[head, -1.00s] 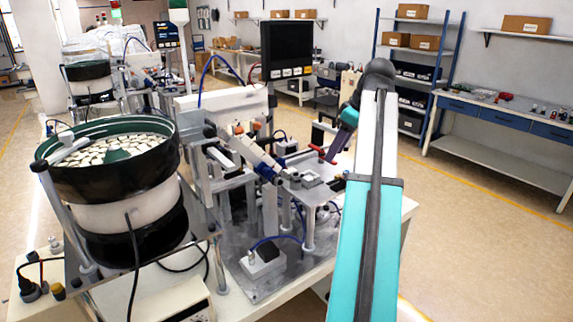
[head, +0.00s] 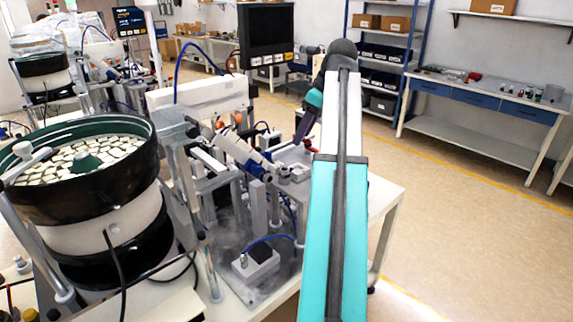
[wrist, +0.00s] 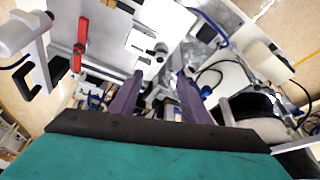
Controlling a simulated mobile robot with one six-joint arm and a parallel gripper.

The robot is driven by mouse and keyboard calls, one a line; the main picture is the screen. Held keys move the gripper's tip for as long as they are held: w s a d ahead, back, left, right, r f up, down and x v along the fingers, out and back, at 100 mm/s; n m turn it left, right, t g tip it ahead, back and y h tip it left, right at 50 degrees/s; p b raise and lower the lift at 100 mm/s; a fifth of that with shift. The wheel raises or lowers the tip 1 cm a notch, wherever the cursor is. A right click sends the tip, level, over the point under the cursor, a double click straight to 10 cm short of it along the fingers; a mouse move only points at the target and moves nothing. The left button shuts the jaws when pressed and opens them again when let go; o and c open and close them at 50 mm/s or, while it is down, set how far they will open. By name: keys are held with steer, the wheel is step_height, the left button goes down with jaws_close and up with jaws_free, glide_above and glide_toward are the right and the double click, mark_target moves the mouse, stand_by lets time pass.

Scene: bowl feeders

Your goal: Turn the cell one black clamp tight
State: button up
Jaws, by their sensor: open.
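My gripper (wrist: 158,98) is open and empty in the wrist view, its two purple fingers spread over the machine of the near cell. In the head view my gripper (head: 304,130) is partly hidden behind my own arm, above the far end of the fixture plate. I cannot single out the black clamp for certain. A small dark knob-like part (wrist: 161,48) sits on the pale plate beyond the fingers in the wrist view.
The near bowl feeder (head: 84,180) with pale parts stands at the left. A dark monitor (head: 280,36) rises behind the fixture. A blue-legged shelf (head: 411,48) and a drawer bench (head: 487,97) stand behind. Open floor lies to the right.

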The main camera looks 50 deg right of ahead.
mark_target(285, 170)
steer(key=shift+f, duration=0.2)
steer(key=shift+p+x, duration=1.65)
steer(key=shift+x, duration=5.05)
steer(key=shift+a, duration=0.1)
steer(key=c, duration=1)
steer(key=shift+c, duration=0.2)
steer(key=shift+a+m, duration=0.1)
steer(key=shift+m, duration=0.6)
